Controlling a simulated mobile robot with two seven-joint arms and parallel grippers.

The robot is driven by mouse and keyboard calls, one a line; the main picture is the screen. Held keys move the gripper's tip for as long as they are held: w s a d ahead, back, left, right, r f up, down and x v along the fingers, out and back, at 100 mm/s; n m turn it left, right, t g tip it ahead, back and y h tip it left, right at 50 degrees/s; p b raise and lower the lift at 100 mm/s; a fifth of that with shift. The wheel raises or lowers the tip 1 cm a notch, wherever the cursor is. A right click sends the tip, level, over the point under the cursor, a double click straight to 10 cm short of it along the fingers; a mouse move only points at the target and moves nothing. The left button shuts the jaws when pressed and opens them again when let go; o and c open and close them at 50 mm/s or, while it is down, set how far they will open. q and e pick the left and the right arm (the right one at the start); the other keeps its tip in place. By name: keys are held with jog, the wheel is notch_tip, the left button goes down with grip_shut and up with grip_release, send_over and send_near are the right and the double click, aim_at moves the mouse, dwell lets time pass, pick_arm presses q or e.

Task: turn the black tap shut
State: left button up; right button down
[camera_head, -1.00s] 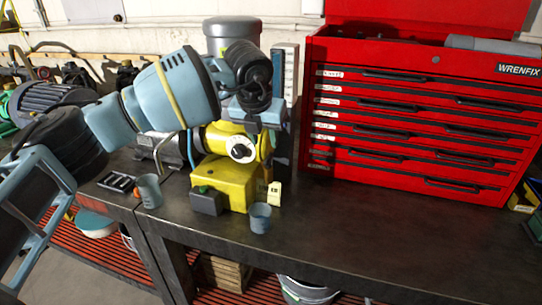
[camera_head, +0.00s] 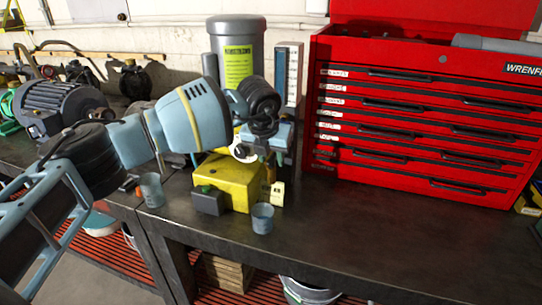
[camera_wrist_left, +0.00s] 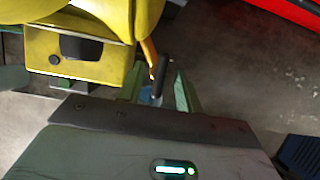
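The black tap (camera_wrist_left: 160,76) shows in the left wrist view as a short black lever beside an orange pipe-like part, at the right of a yellow machine (camera_wrist_left: 85,60). My left gripper (camera_wrist_left: 159,82) has its two greenish fingers apart, one on each side of the lever, with gaps visible. I cannot tell how deep the lever sits between them. In the head view my left gripper (camera_head: 280,140) is at the right side of the yellow machine (camera_head: 228,180), and my own arm and gripper hide the tap there. My right gripper is not in view.
A red tool chest (camera_head: 420,120) stands to the right. A grey cylinder (camera_head: 237,50) with a yellow label stands behind. Two small cups (camera_head: 262,218) (camera_head: 151,190) stand near the bench's front edge. A grey motor (camera_head: 62,105) is at left. The bench front right (camera_head: 390,225) is clear.

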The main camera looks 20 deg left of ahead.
pick_arm(q)
grip_shut()
